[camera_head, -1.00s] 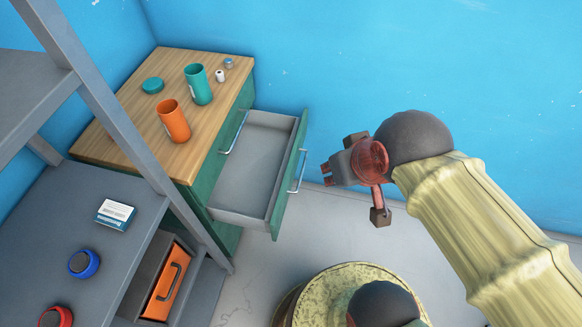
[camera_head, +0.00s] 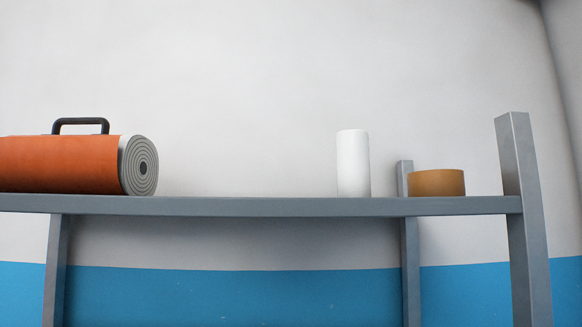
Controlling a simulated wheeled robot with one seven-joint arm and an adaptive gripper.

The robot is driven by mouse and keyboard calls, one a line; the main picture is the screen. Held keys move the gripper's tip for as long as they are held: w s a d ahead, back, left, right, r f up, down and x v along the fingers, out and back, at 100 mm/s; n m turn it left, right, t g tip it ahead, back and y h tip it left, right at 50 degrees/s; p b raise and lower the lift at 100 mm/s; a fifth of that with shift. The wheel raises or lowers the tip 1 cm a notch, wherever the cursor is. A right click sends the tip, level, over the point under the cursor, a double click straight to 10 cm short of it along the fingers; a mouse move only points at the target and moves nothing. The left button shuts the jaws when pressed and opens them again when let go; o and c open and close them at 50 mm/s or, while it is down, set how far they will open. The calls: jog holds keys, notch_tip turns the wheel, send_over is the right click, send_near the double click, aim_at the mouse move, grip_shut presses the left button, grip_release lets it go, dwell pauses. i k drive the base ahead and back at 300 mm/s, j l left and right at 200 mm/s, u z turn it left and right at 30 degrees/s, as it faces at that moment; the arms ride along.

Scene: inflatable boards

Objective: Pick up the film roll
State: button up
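A white upright cylinder (camera_head: 353,164) stands on the top shelf (camera_head: 250,207), right of the middle of the head view. It looks like a roll of film, but its top face and any core are hidden by the low viewing angle. It stands apart from the things beside it. My gripper is not in view, so its distance from the cylinder does not show.
A brown tape roll (camera_head: 436,183) lies flat to the right, near a shelf post (camera_head: 526,220). An orange rolled mat (camera_head: 62,164) with a black handle (camera_head: 80,124) lies at the left. The shelf between mat and cylinder is clear.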

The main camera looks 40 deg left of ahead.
aim_at(354, 176)
jog(key=u, duration=1.65)
jog(key=j+z, duration=0.15)
